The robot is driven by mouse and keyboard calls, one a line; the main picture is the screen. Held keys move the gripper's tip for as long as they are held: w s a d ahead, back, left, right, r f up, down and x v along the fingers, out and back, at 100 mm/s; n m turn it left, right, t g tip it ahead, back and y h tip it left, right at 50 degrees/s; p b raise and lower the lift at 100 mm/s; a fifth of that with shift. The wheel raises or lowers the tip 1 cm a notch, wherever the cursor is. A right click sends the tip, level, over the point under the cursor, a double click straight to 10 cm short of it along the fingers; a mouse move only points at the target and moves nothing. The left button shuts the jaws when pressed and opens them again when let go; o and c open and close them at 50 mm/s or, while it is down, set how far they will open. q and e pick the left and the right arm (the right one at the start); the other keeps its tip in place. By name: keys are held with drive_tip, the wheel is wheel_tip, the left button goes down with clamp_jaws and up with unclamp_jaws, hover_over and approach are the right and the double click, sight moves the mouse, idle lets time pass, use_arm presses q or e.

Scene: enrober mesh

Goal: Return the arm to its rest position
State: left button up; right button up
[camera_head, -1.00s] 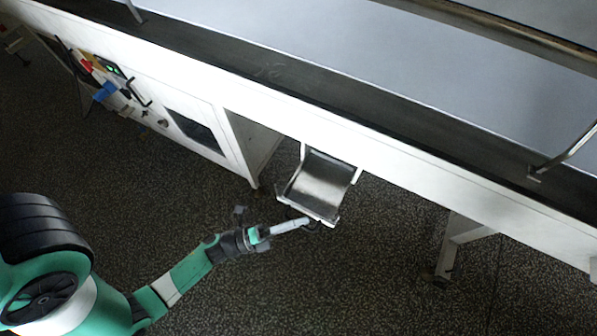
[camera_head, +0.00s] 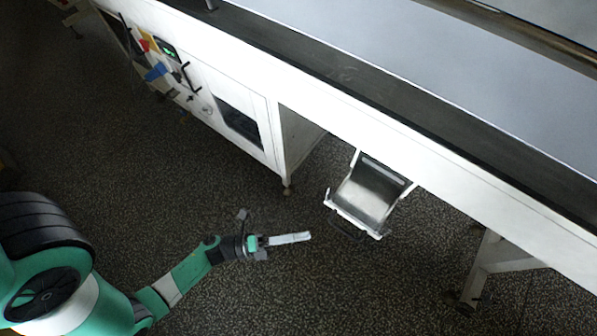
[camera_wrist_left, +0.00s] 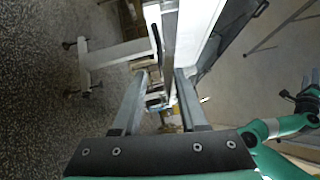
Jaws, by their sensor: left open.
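My left arm comes in from the lower left in the head view. Its gripper (camera_head: 306,237) is over the speckled floor, apart from the metal tray and to its lower left. In the left wrist view the two long fingers of this gripper (camera_wrist_left: 158,85) are spread, with nothing held between them. A green arm (camera_wrist_left: 285,128) with a dark end shows at the right edge of the left wrist view. It looks like my right arm, and its jaws are too small to read.
A long white machine (camera_head: 330,95) with a belt runs across the top. A metal tray (camera_head: 368,196) juts out below its side. A white leg (camera_head: 478,270) stands on the right. The floor (camera_head: 400,300) in front is clear.

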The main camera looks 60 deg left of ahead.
use_arm(q)
drive_tip(key=shift+s, duration=0.25)
drive_tip(key=shift+w, duration=0.15)
